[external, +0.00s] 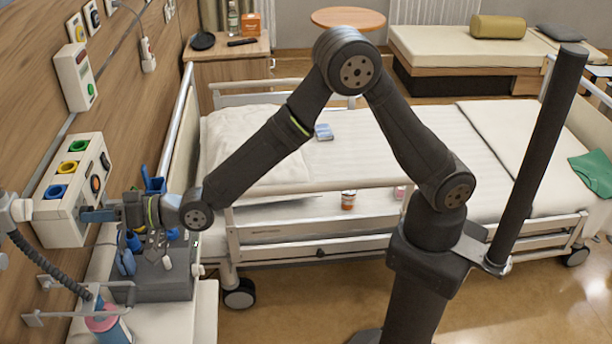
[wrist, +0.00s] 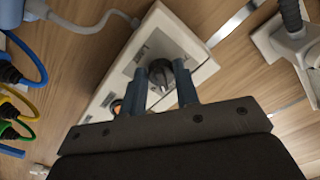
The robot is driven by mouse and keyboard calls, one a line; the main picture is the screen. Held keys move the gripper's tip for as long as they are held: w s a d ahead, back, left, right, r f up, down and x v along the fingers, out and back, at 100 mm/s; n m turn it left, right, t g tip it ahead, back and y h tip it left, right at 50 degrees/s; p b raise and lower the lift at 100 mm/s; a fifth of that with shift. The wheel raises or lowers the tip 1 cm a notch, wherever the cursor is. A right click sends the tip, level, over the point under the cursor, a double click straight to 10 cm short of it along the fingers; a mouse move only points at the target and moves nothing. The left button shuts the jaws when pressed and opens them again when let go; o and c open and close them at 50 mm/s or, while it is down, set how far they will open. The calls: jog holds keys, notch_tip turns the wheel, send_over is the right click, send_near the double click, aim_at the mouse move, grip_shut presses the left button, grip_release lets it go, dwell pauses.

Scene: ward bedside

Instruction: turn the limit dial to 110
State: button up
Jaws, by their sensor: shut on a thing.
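The wall unit (external: 66,222) is a pale box on the wood-panelled wall at the left of the external view. The limit dial (wrist: 163,70) is a dark round knob on its panel (wrist: 196,75) in the wrist view. My gripper (external: 88,215) reaches the panel's lower part. In the wrist view, my gripper (wrist: 164,80) is shut on the dial, with one blue-grey finger on each side. The fingers partly cover the knob, and its scale and setting cannot be read. In the external view the gripper hides the dial.
An orange-lit switch (wrist: 117,106) sits beside the dial. Green, yellow and blue sockets (external: 69,168) line the unit's other face. Below, a grey box (external: 165,276) stands on a white surface. A hose (external: 48,266) hangs left, close to my gripper. The bed (external: 370,150) lies behind my arm.

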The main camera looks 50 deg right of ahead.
jog(key=shift+n, duration=1.1)
jog(key=shift+d, duration=0.1)
jog(key=o, duration=0.9)
jog(key=shift+o, duration=0.2)
jog(key=shift+s, duration=0.1)
jog(key=v, duration=1.7)
jog(key=shift+d+r, duration=0.1)
